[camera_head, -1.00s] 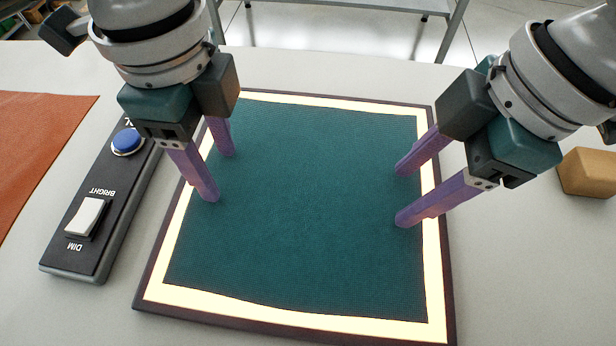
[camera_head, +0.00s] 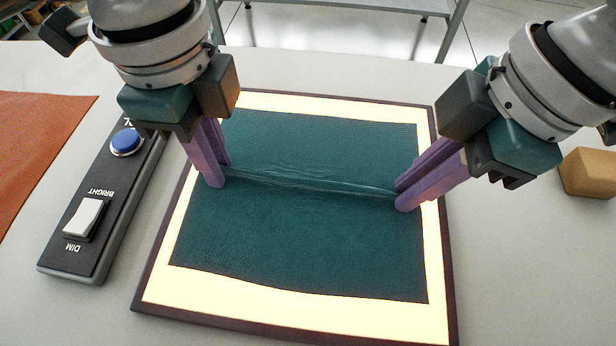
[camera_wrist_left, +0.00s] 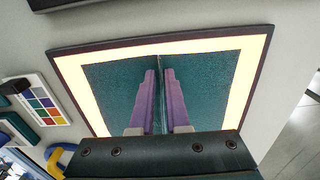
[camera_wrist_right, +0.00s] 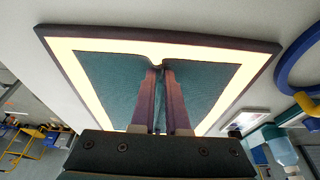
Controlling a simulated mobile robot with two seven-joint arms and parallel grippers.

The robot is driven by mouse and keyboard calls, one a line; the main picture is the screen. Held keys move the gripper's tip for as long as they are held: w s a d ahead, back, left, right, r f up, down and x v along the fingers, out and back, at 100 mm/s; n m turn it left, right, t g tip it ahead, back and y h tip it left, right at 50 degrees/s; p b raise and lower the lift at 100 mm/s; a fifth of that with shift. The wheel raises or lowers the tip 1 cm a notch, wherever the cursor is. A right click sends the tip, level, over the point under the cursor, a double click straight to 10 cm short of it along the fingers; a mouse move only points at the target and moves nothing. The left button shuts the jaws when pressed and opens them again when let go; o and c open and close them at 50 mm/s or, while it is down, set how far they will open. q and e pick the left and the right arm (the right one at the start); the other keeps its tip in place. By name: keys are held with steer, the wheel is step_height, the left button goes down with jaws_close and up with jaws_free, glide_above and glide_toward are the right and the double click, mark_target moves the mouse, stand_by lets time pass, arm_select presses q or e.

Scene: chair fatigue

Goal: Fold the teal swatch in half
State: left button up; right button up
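The teal swatch (camera_head: 300,240) lies on a lit panel (camera_head: 290,312), with a raised crease running left to right between my two grippers. My left gripper (camera_head: 222,174) is shut on the cloth at the crease's left end. In the left wrist view its purple fingers (camera_wrist_left: 159,73) are close together with a ridge of cloth between them. My right gripper (camera_head: 401,198) is shut on the cloth at the crease's right end. The right wrist view shows its fingers (camera_wrist_right: 160,71) nearly together on the pinched fabric. The rest of the swatch lies spread flat on both sides of the crease.
A black control box (camera_head: 85,250) with a white rocker switch and a blue button stands left of the panel. An orange-brown sheet (camera_head: 35,150) lies at far left. A tan block (camera_head: 588,172) sits at right. The front table is clear.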

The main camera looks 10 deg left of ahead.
arm_select(q)
jaws_close()
arm_select(e)
jaws_close()
